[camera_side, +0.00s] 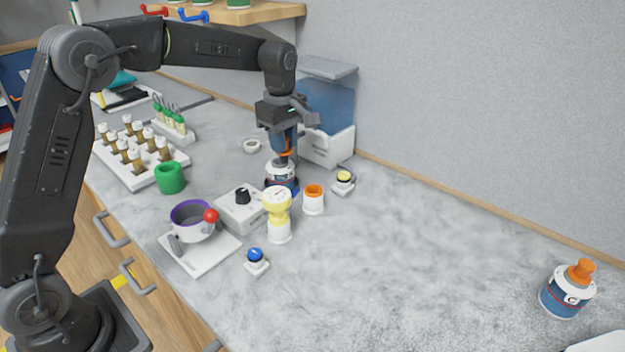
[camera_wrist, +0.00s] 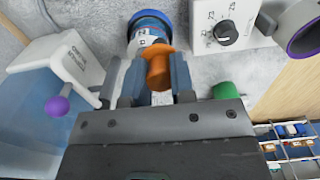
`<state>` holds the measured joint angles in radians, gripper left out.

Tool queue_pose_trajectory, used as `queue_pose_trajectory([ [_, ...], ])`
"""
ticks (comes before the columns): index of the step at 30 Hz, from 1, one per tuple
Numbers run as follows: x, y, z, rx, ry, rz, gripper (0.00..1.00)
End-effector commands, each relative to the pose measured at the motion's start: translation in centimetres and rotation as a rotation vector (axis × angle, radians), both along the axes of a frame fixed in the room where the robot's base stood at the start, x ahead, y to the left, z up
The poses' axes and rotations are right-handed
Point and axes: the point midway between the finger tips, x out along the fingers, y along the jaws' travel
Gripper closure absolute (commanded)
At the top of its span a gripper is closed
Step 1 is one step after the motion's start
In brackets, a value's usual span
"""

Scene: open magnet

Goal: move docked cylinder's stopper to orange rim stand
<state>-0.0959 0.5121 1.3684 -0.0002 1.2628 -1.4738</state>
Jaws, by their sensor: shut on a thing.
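The docked cylinder (camera_side: 281,172), white with a dark blue band, stands upright in a blue ring at the bench's middle; it also shows in the wrist view (camera_wrist: 149,28). My gripper (camera_side: 286,150) points down right above it, and its fingers (camera_wrist: 157,78) are shut on the orange stopper (camera_wrist: 158,68). The stopper is at the cylinder's mouth; whether it is seated or slightly lifted I cannot tell. The orange rim stand (camera_side: 313,203), a short white cup with an orange rim, stands to the right and nearer the camera, its top clear.
A yellow-topped white piece (camera_side: 278,222) and a grey knob box (camera_side: 240,209) stand close in front. A yellow button (camera_side: 343,183) is right of the stand. A white and blue machine (camera_side: 328,140) is behind. Another orange-stoppered bottle (camera_side: 567,291) is far right, with clear bench between.

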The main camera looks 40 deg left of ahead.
Motion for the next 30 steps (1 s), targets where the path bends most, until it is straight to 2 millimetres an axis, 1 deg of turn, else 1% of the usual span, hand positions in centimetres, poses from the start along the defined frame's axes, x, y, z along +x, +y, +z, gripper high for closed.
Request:
queue_pose_trajectory([
  [1, 0.5, -1.2, -0.8, 0.0, 0.001, -0.004, 0.99],
  [3, 1.1, -2.6, -1.7, 0.0, 0.001, -0.004, 0.99],
  [6, 1.9, -4.3, -2.8, 0.0, 0.001, -0.003, 0.99],
  [10, 2.6, -5.7, -3.7, 0.0, -0.001, -0.001, 0.99],
  [14, 2.8, -6.2, -4.3, 0.0, -0.001, 0.0, 0.99],
  [22, 2.8, -6.2, -7.7, 0.0, 0.0, 0.001, 0.99],
  [24, 2.8, -6.1, -8.0, 0.0, -0.002, 0.001, 0.99],
  [30, 2.8, -6.1, -8.0, 0.0, -0.002, 0.001, 0.99],
])
